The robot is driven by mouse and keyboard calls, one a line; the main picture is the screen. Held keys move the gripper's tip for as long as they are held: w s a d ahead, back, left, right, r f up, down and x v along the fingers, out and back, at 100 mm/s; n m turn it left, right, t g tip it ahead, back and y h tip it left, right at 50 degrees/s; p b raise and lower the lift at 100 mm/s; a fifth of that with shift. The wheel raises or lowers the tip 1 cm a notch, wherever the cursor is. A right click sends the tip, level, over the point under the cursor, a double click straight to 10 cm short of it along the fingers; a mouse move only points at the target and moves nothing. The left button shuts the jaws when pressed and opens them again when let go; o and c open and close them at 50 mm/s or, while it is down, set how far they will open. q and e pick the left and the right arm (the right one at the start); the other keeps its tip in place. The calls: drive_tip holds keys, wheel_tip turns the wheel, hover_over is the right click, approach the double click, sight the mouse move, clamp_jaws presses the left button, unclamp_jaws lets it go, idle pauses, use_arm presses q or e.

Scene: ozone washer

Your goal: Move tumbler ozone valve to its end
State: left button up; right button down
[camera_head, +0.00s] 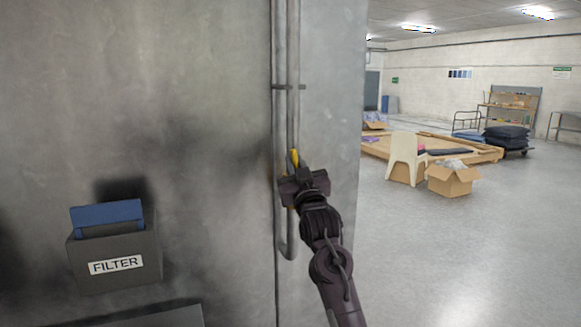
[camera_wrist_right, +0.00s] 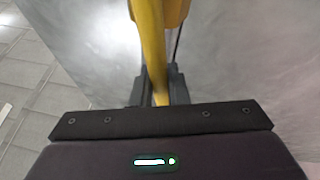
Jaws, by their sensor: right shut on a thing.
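The yellow valve handle (camera_head: 294,157) sits on the vertical pipes at the edge of the grey machine wall. My right gripper (camera_head: 298,178) is at the handle and hides most of it in the head view. In the right wrist view, the yellow handle (camera_wrist_right: 151,50) runs down between the two dark fingers of my right gripper (camera_wrist_right: 160,92), which is shut on it. The handle's link to the valve body is not clear. My left gripper is not in view.
A grey box labelled FILTER (camera_head: 115,264) with a blue panel (camera_head: 106,214) is fixed to the wall at left. Two pipes (camera_head: 293,60) run down the wall. A cream chair (camera_head: 406,158) and a cardboard box (camera_head: 453,181) stand far off right, with open floor (camera_head: 450,255) before them.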

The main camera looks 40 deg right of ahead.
drive_tip(key=shift+d+m, duration=0.2)
drive_tip(key=shift+m, duration=0.2)
drive_tip(key=c, duration=1.4)
unclamp_jaws()
drive_tip(key=b+v, duration=0.3)
drive_tip(key=v, duration=0.5)
